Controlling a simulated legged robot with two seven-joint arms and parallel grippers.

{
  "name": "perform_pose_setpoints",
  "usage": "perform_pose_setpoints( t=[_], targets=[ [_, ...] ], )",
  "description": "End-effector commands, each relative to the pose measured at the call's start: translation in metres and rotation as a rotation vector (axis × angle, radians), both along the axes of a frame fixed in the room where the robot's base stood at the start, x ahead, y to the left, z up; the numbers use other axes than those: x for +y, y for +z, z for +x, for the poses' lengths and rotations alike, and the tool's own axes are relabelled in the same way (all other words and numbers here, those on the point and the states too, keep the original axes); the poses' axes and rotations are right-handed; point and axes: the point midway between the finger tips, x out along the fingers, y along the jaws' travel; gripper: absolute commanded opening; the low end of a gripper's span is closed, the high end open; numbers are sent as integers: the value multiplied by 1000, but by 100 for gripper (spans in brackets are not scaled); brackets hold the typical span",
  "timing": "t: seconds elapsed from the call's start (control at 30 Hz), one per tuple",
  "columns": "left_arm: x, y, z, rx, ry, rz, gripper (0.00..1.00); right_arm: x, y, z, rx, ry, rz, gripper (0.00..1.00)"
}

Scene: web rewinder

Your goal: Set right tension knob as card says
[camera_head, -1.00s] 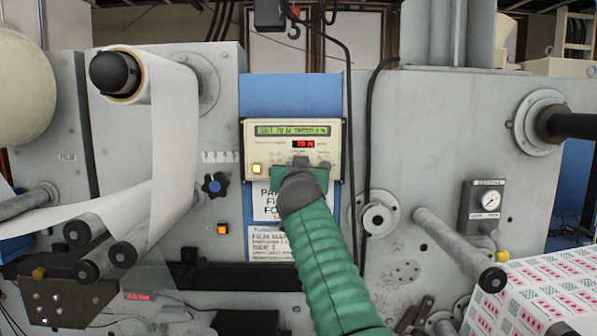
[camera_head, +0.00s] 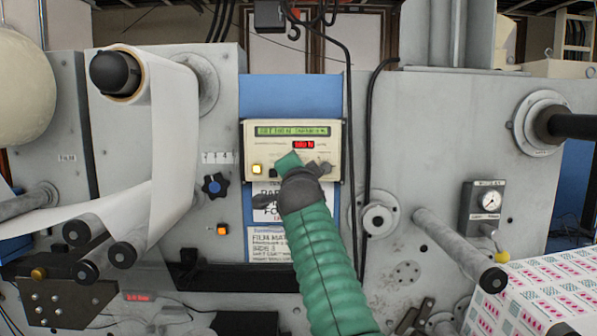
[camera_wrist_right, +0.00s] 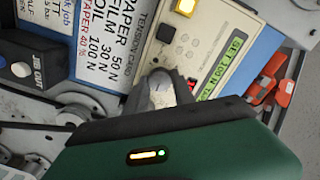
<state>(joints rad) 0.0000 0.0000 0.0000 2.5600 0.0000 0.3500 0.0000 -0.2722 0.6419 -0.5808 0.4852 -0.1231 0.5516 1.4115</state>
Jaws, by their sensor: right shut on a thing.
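The cream tension control box (camera_head: 250,135) hangs on the blue panel in the head view. Its green display (camera_head: 292,131) reads about "SET 100 N", clearer in the wrist view (camera_wrist_right: 233,52), and its red readout (camera_head: 303,145) seems to show 100 N. My right gripper (camera_head: 297,168) is at the box's lower front, shut on a knob that it mostly hides; the wrist view shows the gripper (camera_wrist_right: 167,92) there too. The white tension card (camera_wrist_right: 122,45) lists paper 50 N, film 30 N and, partly hidden, 100 N. My left gripper is out of view.
A lit yellow button (camera_head: 257,169) is at the box's lower left. A blue-black knob (camera_head: 215,185) and an orange button (camera_head: 222,229) are on the grey panel to the left. A job label (camera_head: 266,243) hangs below the card. Black cables run beside the box.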

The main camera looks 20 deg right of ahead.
Motion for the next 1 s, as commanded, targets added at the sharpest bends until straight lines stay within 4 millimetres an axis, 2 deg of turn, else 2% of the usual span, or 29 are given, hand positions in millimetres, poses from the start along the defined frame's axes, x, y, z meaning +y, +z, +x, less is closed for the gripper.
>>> perform_pose_setpoints(
  t=[0.03, 0.3, 0.9, 0.93, 1.0],
  targets=[
    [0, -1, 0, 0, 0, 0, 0, 0, -7, 2, 5, -3, 30, 0],
    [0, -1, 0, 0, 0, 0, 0, 0, -7, 2, -28, -3, 145, 0],
    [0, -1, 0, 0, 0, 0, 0, -1, -7, 2, -38, -4, 180, 0],
    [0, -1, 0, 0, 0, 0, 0, -1, -7, 2, -38, -4, 180, 34],
    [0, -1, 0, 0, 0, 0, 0, -1, -6, 2, -40, -3, 180, 43]
  ],
)
